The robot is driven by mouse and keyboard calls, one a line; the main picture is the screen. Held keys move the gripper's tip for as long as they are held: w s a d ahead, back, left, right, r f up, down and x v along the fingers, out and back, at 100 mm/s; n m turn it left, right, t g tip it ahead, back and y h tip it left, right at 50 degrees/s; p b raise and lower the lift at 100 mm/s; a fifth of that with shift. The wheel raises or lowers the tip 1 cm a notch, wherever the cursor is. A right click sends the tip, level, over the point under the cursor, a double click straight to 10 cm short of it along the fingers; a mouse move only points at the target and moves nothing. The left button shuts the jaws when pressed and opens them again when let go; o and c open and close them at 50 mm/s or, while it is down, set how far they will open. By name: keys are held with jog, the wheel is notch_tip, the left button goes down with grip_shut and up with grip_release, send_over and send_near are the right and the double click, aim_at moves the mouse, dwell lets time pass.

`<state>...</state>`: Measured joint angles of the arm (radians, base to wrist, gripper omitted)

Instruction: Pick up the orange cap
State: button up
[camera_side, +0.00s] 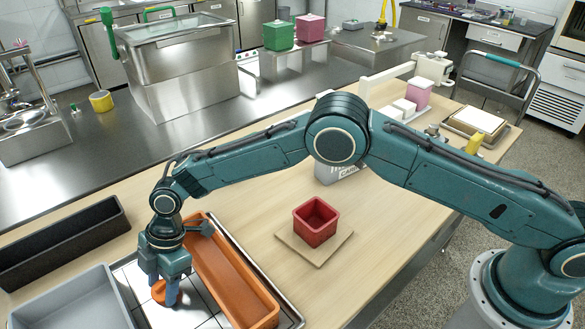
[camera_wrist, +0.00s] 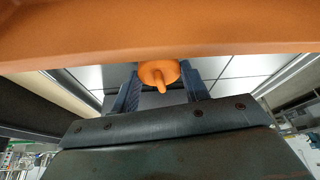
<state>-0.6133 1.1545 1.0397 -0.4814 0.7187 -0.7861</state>
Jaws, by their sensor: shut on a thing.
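The orange cap (camera_side: 159,292) is at the lower left of the side view, low over the white tiled surface beside the long orange tray. In the wrist view the cap (camera_wrist: 158,73) sits between my two fingers, with a small stem pointing toward the camera. My gripper (camera_side: 168,294) points down and is shut on the cap; in the wrist view its fingers (camera_wrist: 160,92) flank it. Part of the cap is hidden behind a finger in the side view. I cannot tell whether the cap touches the tiles.
The orange tray (camera_side: 232,275) stands close to the right of my gripper. A grey bin (camera_side: 75,307) and a black trough (camera_side: 62,240) lie to the left. A red open box (camera_side: 315,222) sits on a wooden board. The wooden tabletop around that board is mostly clear.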

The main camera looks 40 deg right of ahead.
aim_at(162, 283)
jog(key=shift+r, duration=0.15)
notch_tip(162, 283, up, 20)
dwell(0.8)
dwell(0.6)
